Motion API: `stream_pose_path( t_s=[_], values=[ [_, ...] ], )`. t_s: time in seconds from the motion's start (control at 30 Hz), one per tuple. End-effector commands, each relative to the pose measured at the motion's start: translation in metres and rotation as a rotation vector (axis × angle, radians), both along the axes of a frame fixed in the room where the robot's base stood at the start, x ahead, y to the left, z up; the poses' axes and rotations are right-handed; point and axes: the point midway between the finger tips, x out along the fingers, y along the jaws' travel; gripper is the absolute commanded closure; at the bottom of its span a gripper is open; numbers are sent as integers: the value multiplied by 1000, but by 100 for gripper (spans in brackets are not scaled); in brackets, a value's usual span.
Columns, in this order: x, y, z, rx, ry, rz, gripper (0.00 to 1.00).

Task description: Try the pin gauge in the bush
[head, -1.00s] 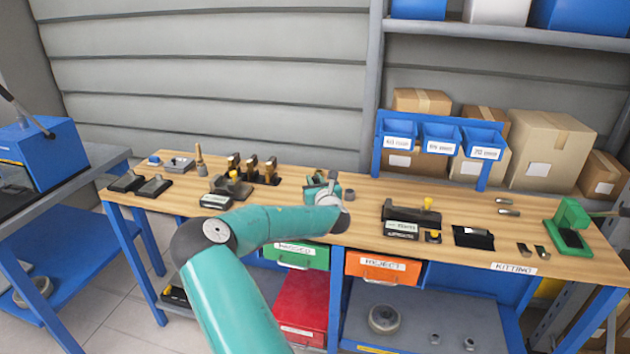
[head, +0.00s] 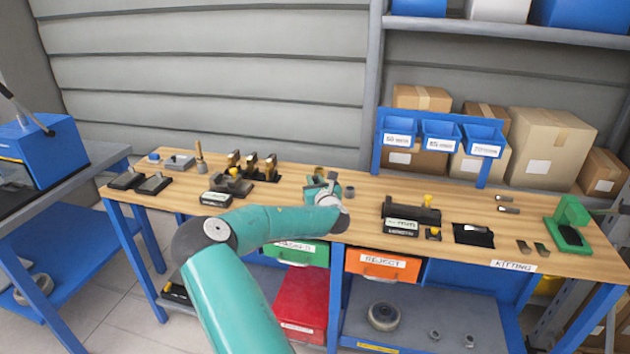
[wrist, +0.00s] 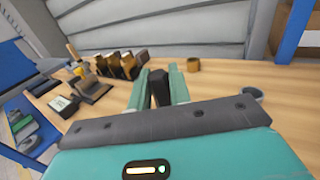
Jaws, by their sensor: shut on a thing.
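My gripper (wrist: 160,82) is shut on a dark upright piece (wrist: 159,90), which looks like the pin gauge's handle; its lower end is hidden. In the head view my gripper (head: 326,184) is over the middle of the bench, largely hidden by my own wrist. A brass-coloured ring (wrist: 193,64), which may be the bush, stands on the wood beyond and right of the fingers, apart from them. A grey ring (wrist: 252,94) stands nearer, to the right. In the head view the brass ring (head: 319,171) is behind the gripper and the grey ring (head: 349,191) to its right.
Left of my gripper are a block with a label (head: 230,184) and several brass-topped pieces (head: 252,165). To the right are a dark fixture with a yellow knob (head: 411,213), a black pad (head: 473,235) and a green press (head: 571,222). Blue bins (head: 440,135) stand behind.

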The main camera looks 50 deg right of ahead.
Motion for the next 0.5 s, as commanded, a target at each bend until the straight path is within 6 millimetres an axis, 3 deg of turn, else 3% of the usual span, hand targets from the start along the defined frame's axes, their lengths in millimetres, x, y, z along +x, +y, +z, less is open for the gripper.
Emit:
stream_pose_path(
  t_s=[0.5],
  values=[
    [0, 0, -5, 0, 0, 0, 100]
  ],
)
